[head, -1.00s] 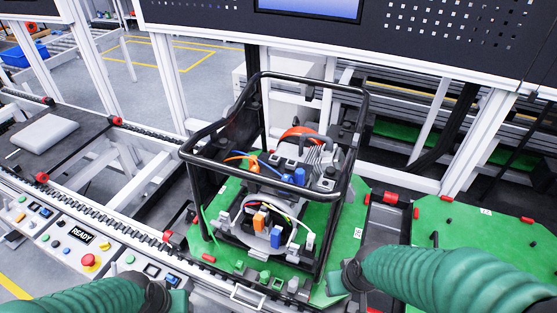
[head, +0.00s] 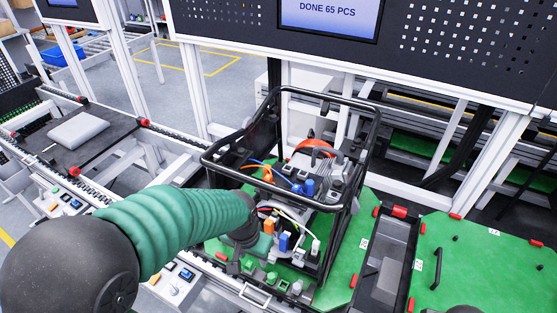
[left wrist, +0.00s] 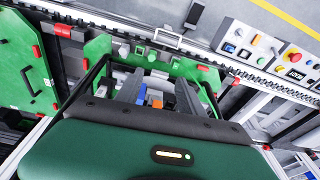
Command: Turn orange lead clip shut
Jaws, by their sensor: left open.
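A small orange clip block (head: 269,225) stands beside a blue block (head: 284,241) low inside the black tube frame (head: 318,103) of the unit. An orange lead (head: 264,168) also shows higher up, and I cannot tell which orange part is the lead's clip. My left gripper (head: 256,228) reaches into the frame from the left, close by the orange block; its fingertips are hard to make out there. In the left wrist view my left gripper (left wrist: 159,84) is open, with the orange block (left wrist: 142,94) and blue block (left wrist: 168,101) showing between its fingers. My right gripper is out of view.
The unit stands on a green pallet (head: 345,255) on the conveyor. Black tubes surround the gripper's working room. A second green pallet (head: 470,262) lies to the right. A control panel with buttons (left wrist: 255,42) runs along the near side. A grey pad (head: 78,131) lies far left.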

